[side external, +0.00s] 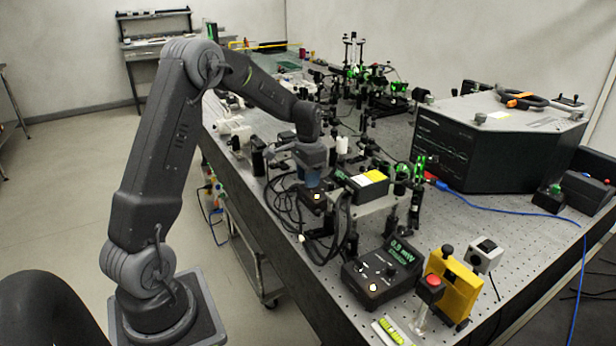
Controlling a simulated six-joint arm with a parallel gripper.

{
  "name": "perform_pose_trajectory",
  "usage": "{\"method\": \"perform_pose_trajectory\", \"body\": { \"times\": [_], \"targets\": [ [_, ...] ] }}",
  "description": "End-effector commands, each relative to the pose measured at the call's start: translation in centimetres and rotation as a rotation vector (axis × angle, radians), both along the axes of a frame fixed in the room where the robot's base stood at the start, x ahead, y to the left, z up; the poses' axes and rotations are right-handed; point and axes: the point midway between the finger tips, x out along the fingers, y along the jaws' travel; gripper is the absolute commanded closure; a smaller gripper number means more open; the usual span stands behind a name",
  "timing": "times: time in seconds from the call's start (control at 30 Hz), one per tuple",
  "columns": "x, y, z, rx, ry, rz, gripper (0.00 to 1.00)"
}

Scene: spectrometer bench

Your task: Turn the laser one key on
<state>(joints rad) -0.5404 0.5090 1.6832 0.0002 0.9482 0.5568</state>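My gripper (312,178) points down at the end of my arm, on the near left part of the optical bench. It is small and partly hidden by its own wrist, so I cannot tell whether its fingers are open or shut. Right below it is a small black box (312,198) with a pale lit spot on top. I cannot tell whether the gripper touches this box. No key is clearly readable as laser one's.
A black laser head with a yellow label (370,178) stands just right of my gripper. Loose black cables (285,205) lie beside it. A yellow block (452,285), a red button (431,287) and a large dark instrument (480,150) stand further right.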

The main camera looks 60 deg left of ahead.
Motion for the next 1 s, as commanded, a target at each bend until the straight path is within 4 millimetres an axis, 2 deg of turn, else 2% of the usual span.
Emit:
{"method": "perform_pose_trajectory", "body": {
  "times": [0.03, 0.17, 0.4, 0.53, 0.67, 1.0],
  "targets": [
    [0.0, 0.0, 0.0, 0.000, 0.000, 0.000, 0.63],
    [0.0, 0.0, 0.0, 0.000, 0.001, 0.001, 0.51],
    [0.0, 0.0, 0.1, -0.001, 0.001, 0.001, 0.51],
    [0.1, 0.0, 1.0, 0.001, -0.002, 0.002, 0.51],
    [0.0, 0.0, 3.2, 0.002, -0.003, 0.001, 0.51],
    [0.0, 0.0, 10.6, 0.002, -0.003, 0.001, 0.51]
  ]
}}
